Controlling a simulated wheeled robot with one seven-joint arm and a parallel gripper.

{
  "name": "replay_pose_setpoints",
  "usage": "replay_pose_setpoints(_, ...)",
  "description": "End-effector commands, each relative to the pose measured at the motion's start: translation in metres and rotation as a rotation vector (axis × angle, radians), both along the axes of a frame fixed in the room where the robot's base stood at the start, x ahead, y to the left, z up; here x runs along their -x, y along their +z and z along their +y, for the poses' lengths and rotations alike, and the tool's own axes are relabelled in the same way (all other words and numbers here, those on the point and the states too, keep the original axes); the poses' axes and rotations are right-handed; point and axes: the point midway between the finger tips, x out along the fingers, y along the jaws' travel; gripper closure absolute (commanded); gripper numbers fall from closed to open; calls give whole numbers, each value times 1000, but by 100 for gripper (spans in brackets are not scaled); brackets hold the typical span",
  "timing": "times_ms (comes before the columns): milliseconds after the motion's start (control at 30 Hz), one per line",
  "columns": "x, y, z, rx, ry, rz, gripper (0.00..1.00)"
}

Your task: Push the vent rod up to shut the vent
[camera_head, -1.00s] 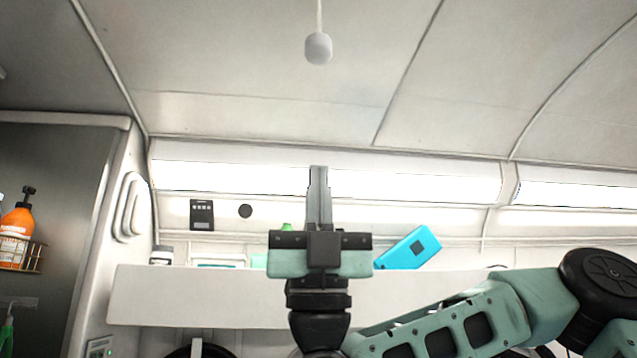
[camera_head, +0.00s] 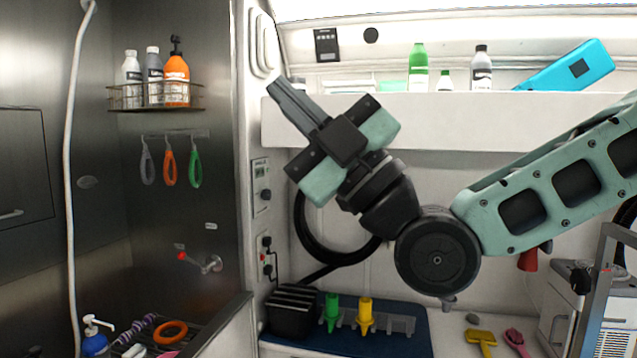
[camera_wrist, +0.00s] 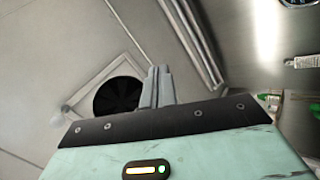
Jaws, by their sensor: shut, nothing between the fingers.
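The vent (camera_wrist: 118,95) shows in the wrist view as a dark round fan opening in a pale square frame on the ceiling. A small pale round shape (camera_wrist: 66,109) at the frame's left edge looks like the knob of the vent rod; it is faint and its rod cannot be made out. My gripper (camera_head: 273,86) is shut and empty, pointing up and left in front of the shelf in the head view. Its fingers (camera_wrist: 158,72) show right of the vent opening in the wrist view, with the knob further left. The head view shows neither vent nor rod.
A wall shelf (camera_head: 430,120) behind my arm bears bottles and a blue box (camera_head: 568,68). A steel washing bay at the left has a wire rack (camera_head: 155,97) of bottles, hanging tools and a white hose (camera_head: 70,180). The counter below holds a blue mat (camera_head: 405,342).

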Motion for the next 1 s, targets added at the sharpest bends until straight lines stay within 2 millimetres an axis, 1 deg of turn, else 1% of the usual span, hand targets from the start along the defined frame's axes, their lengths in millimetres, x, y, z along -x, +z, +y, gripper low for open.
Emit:
replay_pose_setpoints(33, 1, -27, 19, 93, 29, 66, 100)
replay_pose_setpoints(67, 1, -44, 29, 151, 45, 113, 100)
replay_pose_setpoints(100, 0, -67, 40, 226, 61, 179, 100)
replay_pose_setpoints(167, 0, -103, 54, 337, 80, 283, 100)
replay_pose_setpoints(200, 1, -128, 60, 411, 88, 358, 100)
replay_pose_setpoints(267, 3, -166, 64, 520, 88, 476, 100)
replay_pose_setpoints(300, 5, -192, 65, 592, 83, 560, 100)
replay_pose_setpoints(367, 9, -230, 59, 693, 61, 696, 100)
replay_pose_setpoints(400, 13, -253, 53, 755, 41, 789, 100)
replay_pose_setpoints(467, 18, -285, 39, 834, -2, 932, 100)
replay_pose_setpoints(500, 23, -304, 27, 880, -37, 1029, 100)
replay_pose_setpoints(567, 31, -329, 7, 933, -97, 1174, 100)
replay_pose_setpoints(600, 38, -343, -8, 960, -142, 1272, 100)
replay_pose_setpoints(667, 49, -361, -32, 988, -216, 1419, 100)
replay_pose_setpoints(700, 58, -370, -49, 997, -267, 1518, 100)
replay_pose_setpoints(767, 73, -381, -73, 999, -348, 1664, 100)
replay_pose_setpoints(800, 84, -386, -89, 993, -400, 1758, 100)
replay_pose_setpoints(900, 111, -394, -123, 960, -520, 1971, 100)
replay_pose_setpoints(1000, 136, -396, -147, 919, -612, 2136, 100)
